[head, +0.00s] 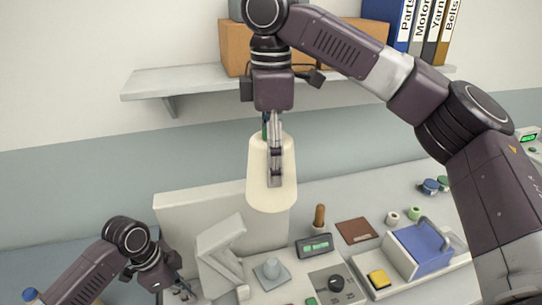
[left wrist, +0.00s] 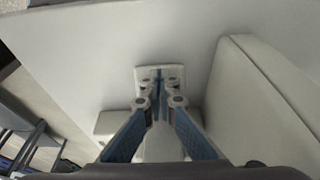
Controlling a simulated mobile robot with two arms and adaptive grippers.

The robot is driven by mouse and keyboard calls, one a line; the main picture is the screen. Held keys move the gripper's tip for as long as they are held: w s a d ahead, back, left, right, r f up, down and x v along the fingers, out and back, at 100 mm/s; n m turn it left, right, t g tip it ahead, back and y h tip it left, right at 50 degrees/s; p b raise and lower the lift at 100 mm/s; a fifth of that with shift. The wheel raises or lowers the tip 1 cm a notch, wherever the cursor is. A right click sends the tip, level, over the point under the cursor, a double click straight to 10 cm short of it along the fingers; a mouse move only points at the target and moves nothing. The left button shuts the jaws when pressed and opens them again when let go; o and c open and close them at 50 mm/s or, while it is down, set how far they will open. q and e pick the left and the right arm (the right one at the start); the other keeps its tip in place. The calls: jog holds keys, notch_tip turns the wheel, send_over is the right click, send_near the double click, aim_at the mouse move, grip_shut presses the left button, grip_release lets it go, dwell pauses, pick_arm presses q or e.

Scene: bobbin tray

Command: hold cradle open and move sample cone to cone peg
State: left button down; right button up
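The cream sample cone (head: 258,185) hangs upright in the air, held by my right gripper (head: 275,165). One finger shows against the near side of the cone; the cone hides the other. The pale angled cradle (head: 220,245) is left of the peg. My left gripper (head: 181,290) is low, left of the cradle. In the left wrist view the left fingertips (left wrist: 159,82) are close together in front of a small pale block (left wrist: 147,72). Contact with the cradle is not clear.
A blue-lidded bin (head: 422,245), a yellow block (head: 379,279), a brown mat (head: 355,229) and a green-lit display (head: 315,246) are at right. A brown peg (head: 319,216) stands behind the display. A shelf (head: 180,80) with boxes and binders is above.

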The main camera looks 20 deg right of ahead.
notch_tip(320, 180, down, 19)
dwell(1.8)
jog(key=s+d+r, duration=0.2)
jog(key=s+d, duration=0.4)
jog(key=d, duration=0.3)
dwell(0.7)
